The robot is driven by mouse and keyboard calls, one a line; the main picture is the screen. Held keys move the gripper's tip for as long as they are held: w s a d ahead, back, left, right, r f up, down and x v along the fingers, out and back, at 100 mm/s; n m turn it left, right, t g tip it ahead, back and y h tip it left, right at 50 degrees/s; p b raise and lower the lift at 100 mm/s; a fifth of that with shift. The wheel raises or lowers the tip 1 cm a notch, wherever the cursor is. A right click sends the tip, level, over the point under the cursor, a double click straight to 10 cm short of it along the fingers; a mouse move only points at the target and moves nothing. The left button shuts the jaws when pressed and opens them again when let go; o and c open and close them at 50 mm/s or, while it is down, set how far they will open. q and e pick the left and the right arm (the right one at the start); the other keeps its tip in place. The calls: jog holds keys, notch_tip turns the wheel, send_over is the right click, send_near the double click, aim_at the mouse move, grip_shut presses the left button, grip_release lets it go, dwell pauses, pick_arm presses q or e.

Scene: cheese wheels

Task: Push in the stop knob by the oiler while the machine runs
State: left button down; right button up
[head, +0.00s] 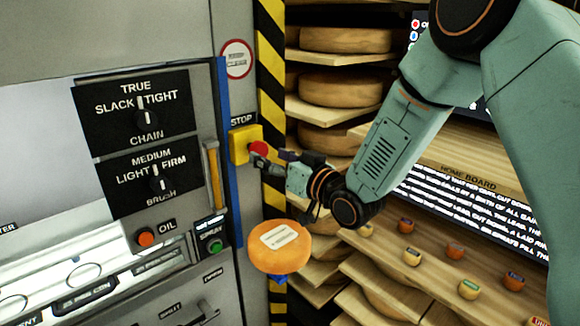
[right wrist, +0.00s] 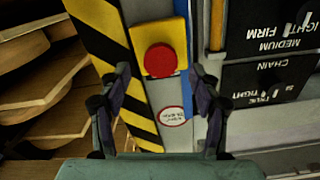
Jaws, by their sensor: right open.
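The red stop knob (head: 258,148) sticks out of a yellow box (head: 240,144) under the STOP label, on the machine's right edge. In the right wrist view the knob (right wrist: 160,60) is round and lies between my fingertips in the picture. My right gripper (head: 277,157) is just right of the knob in the head view. In the right wrist view its two fingers (right wrist: 160,72) are spread open with nothing held. I cannot tell whether it touches the knob. An orange knob (head: 146,237) sits by the OIL label. My left gripper is not in view.
A green SPRAY button (head: 215,246) and the CHAIN (head: 148,118) and BRUSH (head: 159,185) dials are on the panel. An orange disc with a label (head: 281,250) is below my gripper. Shelves of cheese wheels (head: 345,90) stand behind, right of a striped post (head: 271,60).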

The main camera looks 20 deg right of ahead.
jog(key=v, duration=0.6)
jog(key=shift+s, duration=0.35)
jog(key=shift+s+d+r, duration=0.1)
jog(key=shift+s, duration=0.05)
jog(key=s+f+m+g+h+b, duration=0.15)
jog(key=s+f+g+b, duration=0.35)
jog(key=f, duration=1)
jog(key=s+f+m+g+h+b, duration=0.1)
jog(key=s+f+g+h+b, duration=0.2)
jog(key=s+f, duration=0.75)
jog(key=s+f+g+h+b, duration=0.1)
jog(key=s+f+g+b, duration=0.3)
jog(key=s+f, duration=0.7)
jog(key=s+f+g+b, duration=0.5)
jog(key=s+f, duration=0.6)
jog(key=f, duration=0.7)
jog(key=shift+s+f+h+b, duration=0.25)
jog(key=shift+s+h+b, duration=0.1)
jog(key=shift+b, duration=0.3)
